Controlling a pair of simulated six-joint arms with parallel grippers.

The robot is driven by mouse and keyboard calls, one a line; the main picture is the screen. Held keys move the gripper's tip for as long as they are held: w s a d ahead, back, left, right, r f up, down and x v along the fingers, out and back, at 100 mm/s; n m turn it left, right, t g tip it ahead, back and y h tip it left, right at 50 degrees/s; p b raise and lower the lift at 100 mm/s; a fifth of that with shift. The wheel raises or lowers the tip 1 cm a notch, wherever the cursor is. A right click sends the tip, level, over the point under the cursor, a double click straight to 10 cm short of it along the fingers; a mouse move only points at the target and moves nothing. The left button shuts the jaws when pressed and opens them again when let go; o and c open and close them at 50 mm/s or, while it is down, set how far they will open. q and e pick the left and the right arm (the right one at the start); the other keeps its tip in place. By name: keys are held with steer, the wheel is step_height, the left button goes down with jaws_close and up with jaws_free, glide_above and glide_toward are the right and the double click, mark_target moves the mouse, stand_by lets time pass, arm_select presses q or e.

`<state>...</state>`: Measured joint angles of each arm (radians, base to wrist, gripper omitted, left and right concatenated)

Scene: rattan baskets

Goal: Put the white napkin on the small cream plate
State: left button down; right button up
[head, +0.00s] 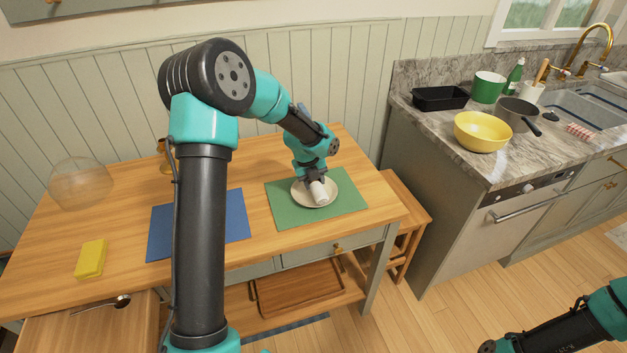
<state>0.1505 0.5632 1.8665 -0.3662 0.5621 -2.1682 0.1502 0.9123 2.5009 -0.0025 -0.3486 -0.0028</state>
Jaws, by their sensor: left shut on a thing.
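The white napkin (319,192) looks like a small white roll. It is at the small cream plate (299,195), over its middle. The plate lies on a green mat (350,203) on the wooden table. My left gripper (316,180) reaches down from above the plate and is shut on the napkin. Whether the napkin touches the plate is too small to tell. My right arm shows at the lower right, but its fingertips cannot be made out.
A blue mat (232,217) lies left of the green mat. A yellow block (91,259), a clear glass bowl (80,184) and a spoon (121,301) are further left. The counter at right holds a yellow bowl (482,132) and a grey pot (517,113).

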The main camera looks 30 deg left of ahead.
arm_select(q)
steer(key=shift+f, duration=0.4)
steer(key=c, duration=0.6)
jaws_free()
steer(key=shift+r, duration=0.5)
step_height(320, 180, up, 12)
steer(key=s+a, duration=0.1)
steer(key=shift+s+a, duration=0.3)
steer(key=shift+s, duration=0.1)
